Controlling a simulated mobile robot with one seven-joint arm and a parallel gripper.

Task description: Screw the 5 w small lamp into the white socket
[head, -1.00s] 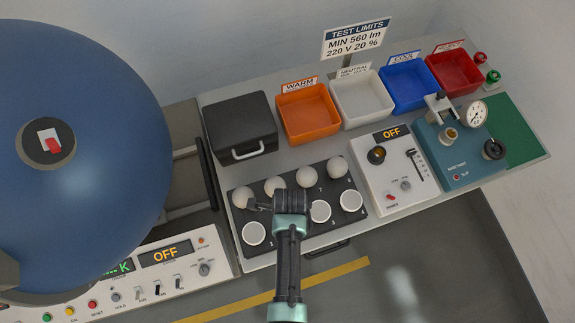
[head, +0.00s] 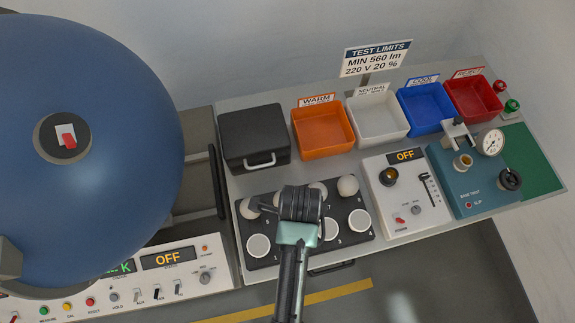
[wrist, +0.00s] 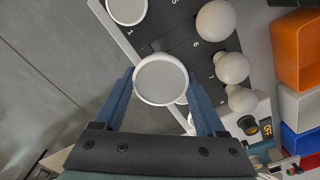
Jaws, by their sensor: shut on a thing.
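My gripper (wrist: 164,88) is shut on a white flat-topped lamp (wrist: 161,80), seen between the two blue fingers in the wrist view. In the head view my gripper (head: 300,192) is over the black lamp tray (head: 283,250) and hides the held lamp. No wattage is readable on it. A dark round socket (head: 388,176) is on the white panel (head: 415,184) with an OFF display, right of the tray. It also shows in the wrist view (wrist: 248,124). I cannot tell whether this is the white socket.
Other lamps stand in the numbered tray: flat ones (head: 258,246) in front, round bulbs (head: 348,186) behind. Behind are a black case (head: 254,135) and orange (head: 323,128), white, blue and red bins. A blue sphere (head: 120,200) fills the left. A blue-green tester (head: 470,185) is right.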

